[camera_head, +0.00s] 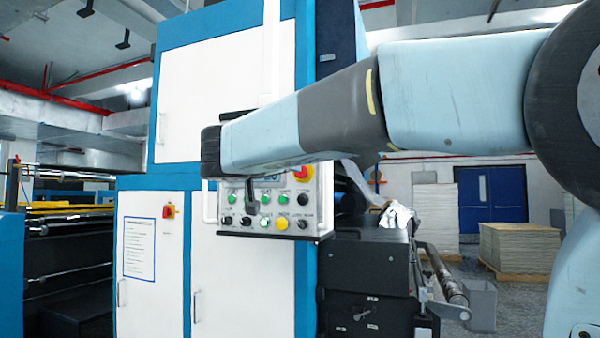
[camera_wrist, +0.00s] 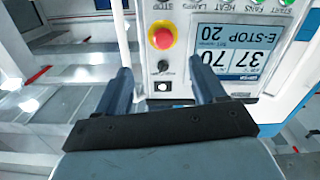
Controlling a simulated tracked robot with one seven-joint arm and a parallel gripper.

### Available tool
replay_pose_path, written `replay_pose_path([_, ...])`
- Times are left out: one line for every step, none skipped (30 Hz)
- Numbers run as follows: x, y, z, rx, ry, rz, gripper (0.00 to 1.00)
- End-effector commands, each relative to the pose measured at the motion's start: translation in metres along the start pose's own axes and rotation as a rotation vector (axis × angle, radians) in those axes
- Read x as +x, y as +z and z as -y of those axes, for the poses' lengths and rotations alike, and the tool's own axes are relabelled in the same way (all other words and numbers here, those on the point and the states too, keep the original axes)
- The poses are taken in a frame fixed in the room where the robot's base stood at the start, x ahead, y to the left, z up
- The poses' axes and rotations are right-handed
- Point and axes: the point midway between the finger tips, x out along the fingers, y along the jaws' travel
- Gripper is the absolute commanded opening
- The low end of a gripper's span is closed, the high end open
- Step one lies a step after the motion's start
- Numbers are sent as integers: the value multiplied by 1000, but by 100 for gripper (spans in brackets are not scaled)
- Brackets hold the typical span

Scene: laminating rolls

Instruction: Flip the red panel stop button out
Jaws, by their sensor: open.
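The red panel stop button (camera_head: 302,173) sits on a yellow collar at the top right of the control panel (camera_head: 312,228), just below my forearm in the head view. In the wrist view the panel appears upside down, and the red button (camera_wrist: 162,36) is in full sight. My gripper (camera_wrist: 164,80) is open and empty, its fingers apart. In the wrist view the button lies beyond the fingertips, between their lines and not touched. In the head view my gripper (camera_head: 258,196) hangs in front of the panel's left half. The panel's screen (camera_wrist: 236,48) reads "E-STOP".
Several green buttons, black knobs and a yellow button (camera_head: 282,223) crowd the panel. A white handle bar (camera_head: 209,203) runs along its left side. A second red switch (camera_head: 169,211) is on the cabinet. Machine rollers (camera_head: 445,278) stand at right.

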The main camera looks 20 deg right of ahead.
Motion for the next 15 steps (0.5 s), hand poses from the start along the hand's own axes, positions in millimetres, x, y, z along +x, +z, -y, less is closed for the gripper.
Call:
replay_pose_path([0, -4, 4, 9, -2, -13, 70])
replay_pose_path([1, -6, 4, 13, -3, -18, 70])
replay_pose_path([3, -7, 5, 15, -2, -23, 70])
replay_pose_path([5, -8, 5, 16, -2, -24, 70])
replay_pose_path([8, -8, 5, 16, -1, -25, 70])
replay_pose_path([12, -8, 5, 16, -1, -25, 70])
replay_pose_path([16, -8, 5, 16, -1, -24, 70])
replay_pose_path([20, -8, 5, 16, -2, -24, 70])
replay_pose_path([27, -7, 5, 15, -1, -23, 70])
replay_pose_path([32, -7, 5, 15, 0, -22, 70])
replay_pose_path([38, -8, 5, 16, 0, -22, 70])
replay_pose_path([44, -8, 5, 16, -1, -22, 70])
replay_pose_path([50, -8, 4, 16, 0, -22, 70])
replay_pose_path([55, -8, 4, 15, 0, -22, 70])
replay_pose_path([62, -8, 5, 15, -1, -22, 70])
